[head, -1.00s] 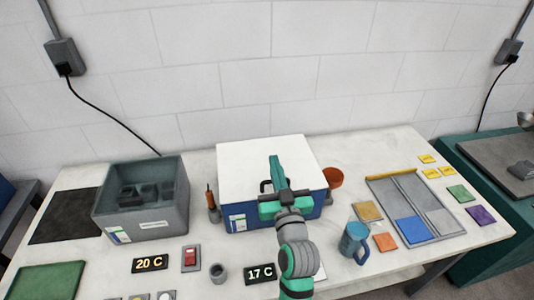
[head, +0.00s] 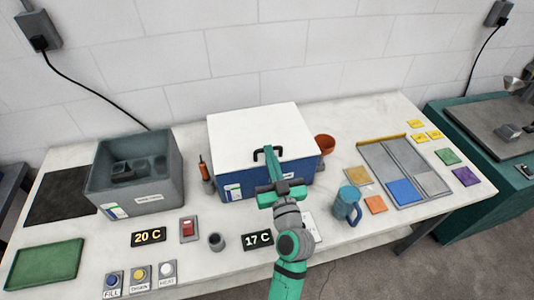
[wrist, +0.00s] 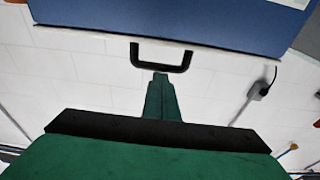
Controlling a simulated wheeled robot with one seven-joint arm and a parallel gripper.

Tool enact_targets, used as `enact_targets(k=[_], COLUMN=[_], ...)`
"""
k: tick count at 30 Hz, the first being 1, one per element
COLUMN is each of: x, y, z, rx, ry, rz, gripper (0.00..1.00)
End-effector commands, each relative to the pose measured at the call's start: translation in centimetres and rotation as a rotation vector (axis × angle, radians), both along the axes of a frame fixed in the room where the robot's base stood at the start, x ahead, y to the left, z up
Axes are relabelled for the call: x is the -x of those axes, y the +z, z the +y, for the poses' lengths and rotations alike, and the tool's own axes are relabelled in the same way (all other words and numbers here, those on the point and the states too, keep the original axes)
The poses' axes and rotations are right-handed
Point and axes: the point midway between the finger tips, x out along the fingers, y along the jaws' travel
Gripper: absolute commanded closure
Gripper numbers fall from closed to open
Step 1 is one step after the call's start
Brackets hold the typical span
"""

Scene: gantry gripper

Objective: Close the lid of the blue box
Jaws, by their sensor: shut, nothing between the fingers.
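The blue box (head: 234,189) stands at the middle back of the table in the head view. Its white lid (head: 240,130) appears to lie flat over the top, with no gap that I can make out. A black handle (head: 256,155) shows at the lid's front part, and also in the wrist view (wrist: 160,67). My gripper (head: 268,150) is shut and empty in front of the box, its fingertips overlapping the handle in the head view. In the wrist view the fingertips (wrist: 160,76) appear close to the handle; I cannot tell whether they touch it.
An orange pot (head: 326,143) is right of the box. A blue mug (head: 345,206) and a sectioned tray (head: 432,184) stand farther right. Displays and buttons line the front left.

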Motion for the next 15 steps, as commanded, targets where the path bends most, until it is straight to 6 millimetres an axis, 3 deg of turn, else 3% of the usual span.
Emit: enact_targets(k=[1,10,15], x=[-0.3,-0.2,0.0], y=[-2.1,-1.8,-0.1], z=[0.1,0.0,-0.2], rx=[0.003,0.003,0.005], ry=[0.003,0.002,-0.001], rz=[0.042,0.041,0.03], gripper=[1.0,1.0,1.0])
